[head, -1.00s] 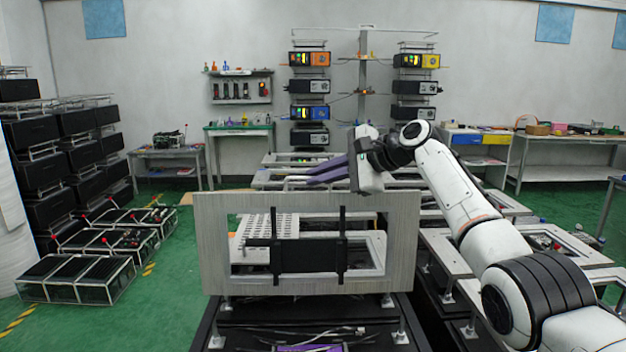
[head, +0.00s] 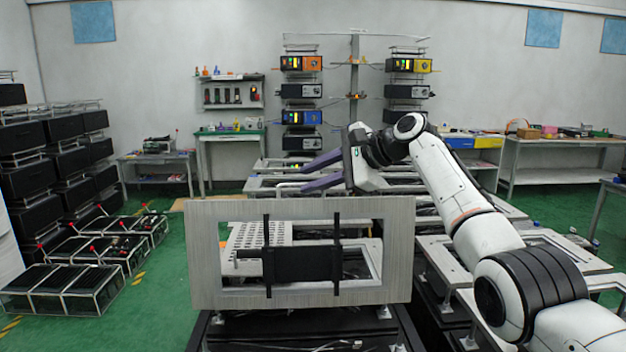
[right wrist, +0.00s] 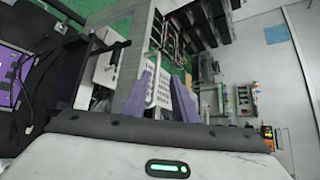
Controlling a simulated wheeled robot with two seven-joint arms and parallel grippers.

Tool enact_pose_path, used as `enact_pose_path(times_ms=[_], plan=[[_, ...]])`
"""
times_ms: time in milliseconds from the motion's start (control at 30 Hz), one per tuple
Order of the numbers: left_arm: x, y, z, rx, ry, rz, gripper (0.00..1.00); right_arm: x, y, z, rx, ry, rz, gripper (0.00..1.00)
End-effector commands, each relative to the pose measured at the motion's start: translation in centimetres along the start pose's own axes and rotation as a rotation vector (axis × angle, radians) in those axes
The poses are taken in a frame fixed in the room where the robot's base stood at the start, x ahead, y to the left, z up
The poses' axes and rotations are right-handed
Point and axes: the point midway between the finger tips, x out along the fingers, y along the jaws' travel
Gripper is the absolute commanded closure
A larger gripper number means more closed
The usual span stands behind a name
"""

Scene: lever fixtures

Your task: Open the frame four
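A grey rectangular frame (head: 204,255) stands upright in front of me in the head view, with a black crossed bracket (head: 300,264) across its opening. Several flatter grey frames lie behind it. A thin pale handle bar (head: 285,187) shows behind its top edge, close to the fingers. My right gripper (head: 303,178) is above and behind the upright frame, its two purple fingers apart and pointing left. In the right wrist view the right gripper (right wrist: 164,80) has a white bar (right wrist: 156,85) showing between its fingers; I cannot tell whether they touch it. My left gripper is not in view.
More frame fixtures (head: 545,262) stand on the right, beneath my right arm. Black boxes on racks (head: 55,165) and low cases (head: 70,275) are at the left. Green floor (head: 165,260) is free between the cases and the upright frame.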

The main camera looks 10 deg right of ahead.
Motion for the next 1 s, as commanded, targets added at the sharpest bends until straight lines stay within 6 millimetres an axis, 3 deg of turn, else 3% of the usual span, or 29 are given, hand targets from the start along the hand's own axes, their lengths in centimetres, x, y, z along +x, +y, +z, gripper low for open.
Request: enact_pose_path(times_ms=[200,367,733,1000], plan=[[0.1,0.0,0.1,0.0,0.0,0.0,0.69,0.0,0.3,-0.2,0.002,0.001,0.005,0.74],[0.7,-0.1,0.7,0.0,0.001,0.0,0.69,-1.1,0.4,-0.3,0.001,-0.001,0.003,0.74],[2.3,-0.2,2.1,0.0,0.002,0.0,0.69,-8.1,0.3,-0.3,0.001,0.003,0.001,0.74],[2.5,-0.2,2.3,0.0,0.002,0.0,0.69,-10.2,0.2,-0.1,0.003,0.001,0.003,0.74]])
